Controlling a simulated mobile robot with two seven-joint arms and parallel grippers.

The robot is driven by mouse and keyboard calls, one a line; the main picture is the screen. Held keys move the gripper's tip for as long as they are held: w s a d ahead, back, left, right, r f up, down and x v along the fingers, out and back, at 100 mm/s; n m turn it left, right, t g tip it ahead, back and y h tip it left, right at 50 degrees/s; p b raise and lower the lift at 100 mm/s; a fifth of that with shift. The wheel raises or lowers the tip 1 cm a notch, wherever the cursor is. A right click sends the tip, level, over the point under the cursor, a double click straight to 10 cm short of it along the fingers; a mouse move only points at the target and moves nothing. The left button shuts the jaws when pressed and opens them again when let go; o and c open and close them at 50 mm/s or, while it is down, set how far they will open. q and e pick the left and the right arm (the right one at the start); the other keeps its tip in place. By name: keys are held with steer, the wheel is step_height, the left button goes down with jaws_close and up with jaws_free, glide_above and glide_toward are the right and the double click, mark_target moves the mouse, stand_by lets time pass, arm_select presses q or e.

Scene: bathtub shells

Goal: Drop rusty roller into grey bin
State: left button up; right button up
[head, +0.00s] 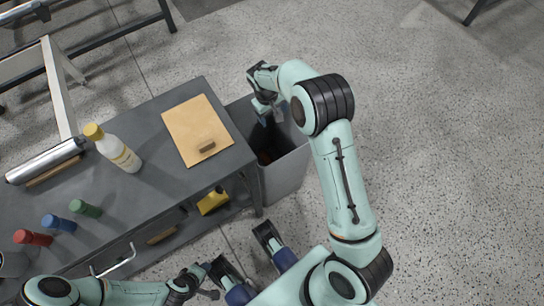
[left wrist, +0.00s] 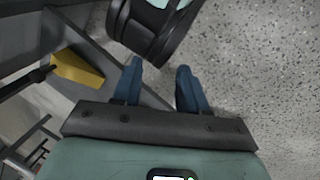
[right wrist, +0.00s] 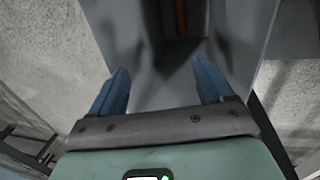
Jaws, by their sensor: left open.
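The grey bin (head: 285,172) stands on the floor at the right end of the table. My right gripper (head: 270,112) is over its opening. In the right wrist view the right gripper's (right wrist: 160,85) fingers are wide apart with nothing between them. Below them, deep in the bin (right wrist: 235,30), a rusty-brown strip shows, which looks like the rusty roller (right wrist: 181,17); most of it is hidden. In the head view only a dark reddish patch shows inside the bin. My left gripper (left wrist: 160,85) is open and empty, low beside the table's front edge.
The grey table (head: 130,205) holds a tan board (head: 196,125) with a small brown block, a white bottle with a yellow cap (head: 118,152), a metal roll (head: 45,161) and several coloured jars. A yellow object (head: 213,201) sits on the lower shelf. Floor at the right is clear.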

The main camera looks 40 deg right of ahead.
arm_select(q)
steer(key=s+d+r+g+p, duration=0.1)
steer(key=s+d+r+p, duration=0.1)
steer(key=s+r+p, duration=0.1)
steer(key=shift+s+r+g+h, duration=0.3)
steer(key=shift+s, duration=0.5)
arm_select(e)
step_height(320, 180, up, 13)
steer(key=a, duration=0.2)
steer(key=shift+w+a, duration=0.15)
